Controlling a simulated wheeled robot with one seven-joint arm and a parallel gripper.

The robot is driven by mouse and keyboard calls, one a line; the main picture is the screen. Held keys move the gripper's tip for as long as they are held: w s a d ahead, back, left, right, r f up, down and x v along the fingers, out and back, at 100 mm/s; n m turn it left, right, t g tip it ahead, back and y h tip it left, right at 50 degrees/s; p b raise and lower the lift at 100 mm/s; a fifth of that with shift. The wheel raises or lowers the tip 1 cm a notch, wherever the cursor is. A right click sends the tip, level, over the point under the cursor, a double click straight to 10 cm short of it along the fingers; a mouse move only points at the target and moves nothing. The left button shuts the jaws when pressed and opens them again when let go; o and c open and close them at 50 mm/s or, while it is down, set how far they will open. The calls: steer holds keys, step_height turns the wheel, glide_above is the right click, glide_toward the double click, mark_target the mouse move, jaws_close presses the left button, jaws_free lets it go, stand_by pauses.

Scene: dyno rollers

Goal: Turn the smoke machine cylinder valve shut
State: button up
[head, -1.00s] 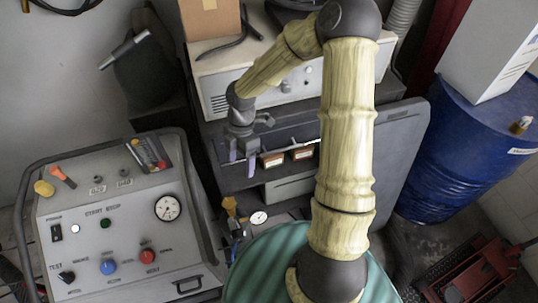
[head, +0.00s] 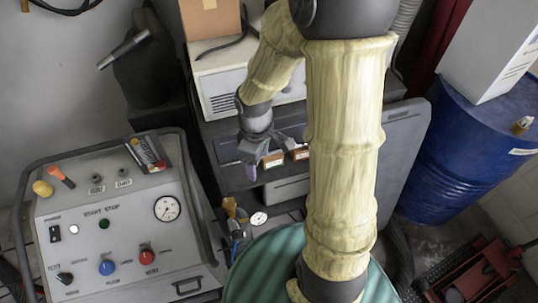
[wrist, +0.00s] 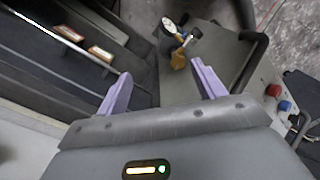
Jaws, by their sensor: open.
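The valve (head: 231,208) has a yellow-orange handle and sits beside a small round dial gauge (head: 258,218), low between the grey control console and the dark shelf. In the wrist view the yellow valve handle (wrist: 178,60) shows beyond my fingertips, with the gauge (wrist: 169,25) and a blue part next to it. My gripper (head: 262,172) has purple fingers and is in front of the shelf, above and apart from the valve. In the wrist view my gripper (wrist: 161,72) is open, with nothing between its fingers.
The grey control console (head: 130,215) with buttons and a tubular frame stands at left. The shelf unit (head: 225,150) holds small labelled boxes (head: 299,152). A green ribbed round top (head: 265,265) lies in front. A blue drum (head: 450,150) stands at right, with a red jack nearby.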

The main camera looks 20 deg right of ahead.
steer(key=s+r+m, duration=0.1)
steer(key=m, duration=0.1)
steer(key=s+d+r+m+t, duration=0.1)
steer(key=r+m, duration=0.1)
steer(key=m, duration=0.1)
steer(key=s+d+r+m+t, duration=0.1)
steer(key=m, duration=0.2)
steer(key=shift+r, duration=0.25)
steer(key=shift+a, duration=0.1)
steer(key=w+a+f+m+g+y, duration=0.1)
steer(key=w+a+f+m, duration=0.1)
steer(key=w+f+m, duration=0.1)
steer(key=w+a+f+m+g+y+p, duration=0.1)
steer(key=w+a+f+m+g, duration=0.1)
steer(key=w+f+m, duration=0.2)
steer(key=w+a+f+m+g+y+p, duration=0.1)
steer(key=w+a+f+m, duration=0.1)
steer(key=w+f+m, duration=0.2)
steer(key=shift+w+a+g, duration=0.25)
steer(key=shift+a+g, duration=0.05)
steer(key=shift+a+f, duration=0.1)
steer(key=p, duration=0.2)
glide_toward(229, 202)
steer(key=x, duration=0.7)
steer(key=shift+s+a+f, duration=0.1)
steer(key=shift+f, duration=0.3)
